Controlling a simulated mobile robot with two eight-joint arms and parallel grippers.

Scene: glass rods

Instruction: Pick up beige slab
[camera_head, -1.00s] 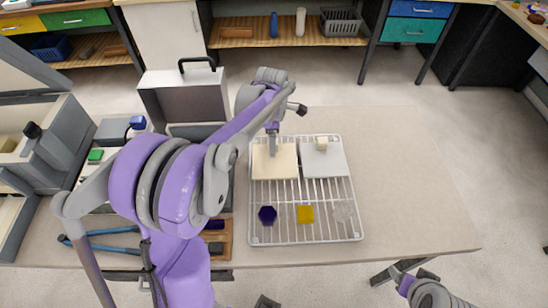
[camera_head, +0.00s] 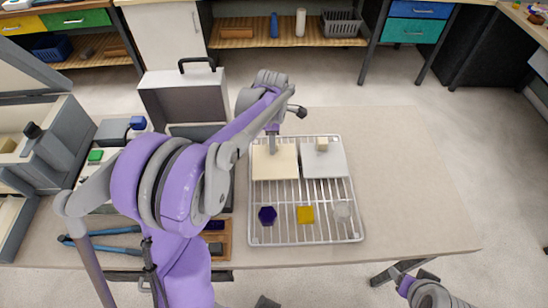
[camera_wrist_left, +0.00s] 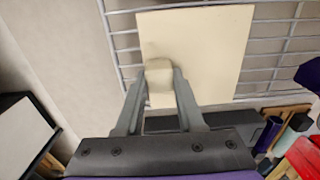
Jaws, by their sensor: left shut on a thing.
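The beige slab (camera_head: 275,167) is a flat cream square at the back left of the wire rack (camera_head: 305,242). A small block-like knob (camera_wrist_left: 159,72) stands up from the slab and shows blurred in the left wrist view. My left gripper (camera_head: 272,149) reaches down over the slab's back part. In the left wrist view its two fingers (camera_wrist_left: 160,82) are closed on this knob from both sides. The slab (camera_wrist_left: 212,45) looks level; I cannot tell whether it touches the rack. My right arm's links show at the bottom right, but its gripper does not.
A white slab (camera_head: 323,164) with a beige knob lies right beside the beige one. A purple hexagon (camera_head: 268,215), a yellow square (camera_head: 305,214) and a clear piece (camera_head: 342,210) lie in front. The table's right side (camera_head: 410,190) is clear. An open grey case (camera_head: 185,100) stands at the left.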

